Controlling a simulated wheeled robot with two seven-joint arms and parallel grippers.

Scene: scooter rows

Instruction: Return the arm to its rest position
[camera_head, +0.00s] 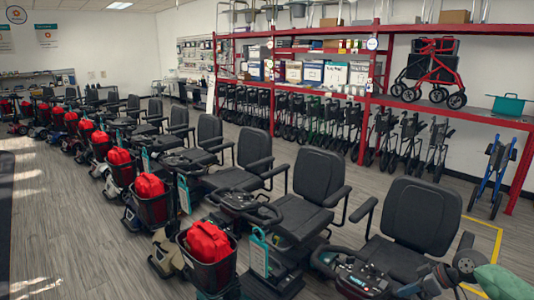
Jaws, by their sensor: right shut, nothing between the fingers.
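My right arm comes in at the lower right corner, with a green link and a grey round joint. My right gripper (410,290) is at the bottom edge, small and partly hard to make out. It is shut and empty, in front of the nearest scooter's black seat (412,225) and to the right of its dark tiller (355,272). I cannot tell whether it touches the scooter. My left gripper is not in view.
A long row of mobility scooters with black seats and red bags in baskets (208,242) runs to the back left. Red shelving (372,80) with boxes and folded walkers stands along the right wall. A blue walker (492,172) stands at the right. Grey floor (70,225) at the left is clear.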

